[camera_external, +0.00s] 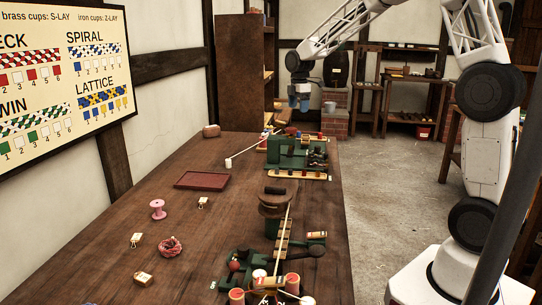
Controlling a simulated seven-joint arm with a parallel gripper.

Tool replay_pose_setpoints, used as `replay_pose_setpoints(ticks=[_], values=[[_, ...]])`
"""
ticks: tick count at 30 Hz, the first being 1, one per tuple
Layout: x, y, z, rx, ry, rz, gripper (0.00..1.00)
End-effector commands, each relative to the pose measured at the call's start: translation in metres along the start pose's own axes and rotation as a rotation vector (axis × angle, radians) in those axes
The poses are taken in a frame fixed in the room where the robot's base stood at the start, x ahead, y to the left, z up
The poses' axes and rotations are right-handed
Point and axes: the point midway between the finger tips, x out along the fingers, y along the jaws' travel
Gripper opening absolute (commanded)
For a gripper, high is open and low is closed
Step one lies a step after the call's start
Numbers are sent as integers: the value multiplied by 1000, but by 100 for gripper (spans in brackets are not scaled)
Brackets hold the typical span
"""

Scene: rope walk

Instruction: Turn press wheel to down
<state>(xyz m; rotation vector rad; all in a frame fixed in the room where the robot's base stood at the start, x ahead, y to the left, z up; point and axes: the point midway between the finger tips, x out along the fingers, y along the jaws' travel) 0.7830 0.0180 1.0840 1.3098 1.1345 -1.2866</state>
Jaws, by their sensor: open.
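My gripper (299,101) hangs above and beyond the far end of the long wooden table, small in the view, pointing down. It is open, and nothing shows between its fingers. I cannot make out for certain which part is the press wheel. A green machine (285,152) with dark metal parts on its right side stands on the far right of the table. A green device (240,280) with a red ball knob (234,266) is at the near end. My gripper touches none of these.
A dark red tray (201,180), a pink spool (158,209), a red coil (170,247) and small tagged pieces lie on the left of the table (115,285). A white-ended rod (229,162) sticks out left of the far machine. A pattern board (65,82) hangs on the left wall.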

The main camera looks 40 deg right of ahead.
Motion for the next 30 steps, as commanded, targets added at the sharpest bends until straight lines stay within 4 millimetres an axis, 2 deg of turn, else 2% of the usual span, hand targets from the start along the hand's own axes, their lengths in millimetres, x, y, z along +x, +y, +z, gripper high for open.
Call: replay_pose_setpoints(ticks=[3, 9, 23, 30], values=[[14, 19, -4, -60, -1, -10, 78], [24, 34, -8, -117, -1, -17, 78], [27, 36, -8, -126, -1, -18, 78], [39, 36, -8, -125, -1, -21, 78]])
